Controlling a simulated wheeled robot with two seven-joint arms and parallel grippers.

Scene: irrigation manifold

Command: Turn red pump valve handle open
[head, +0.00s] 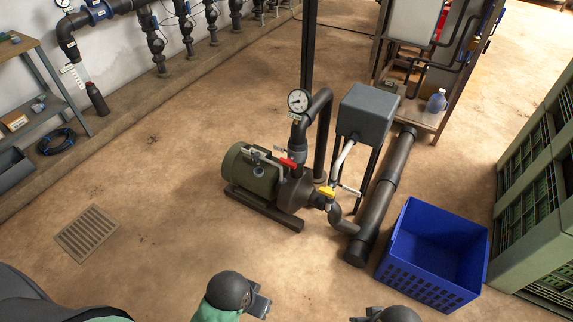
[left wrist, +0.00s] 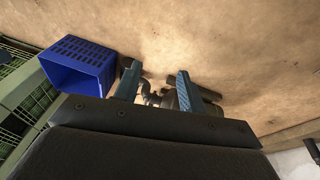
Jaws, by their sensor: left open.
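The red valve handle (head: 288,162) sits on the pipework of the green pump (head: 252,174), near the pump's top, in the middle of the head view. A yellow valve handle (head: 327,191) is lower and to its right. My left gripper (head: 262,301) is at the bottom of the head view, well short of the pump, and holds nothing. In the left wrist view its fingers (left wrist: 157,82) are apart, with the pump partly hidden behind them; the red handle cannot be made out there. My right gripper (head: 362,319) is at the bottom edge, mostly cut off.
A blue crate (head: 425,288) stands on the floor right of the pump, beside stacked green crates (head: 540,190). A pressure gauge (head: 299,100) and a grey box (head: 367,113) rise behind the pump. Floor around the drain grate (head: 87,233) is clear.

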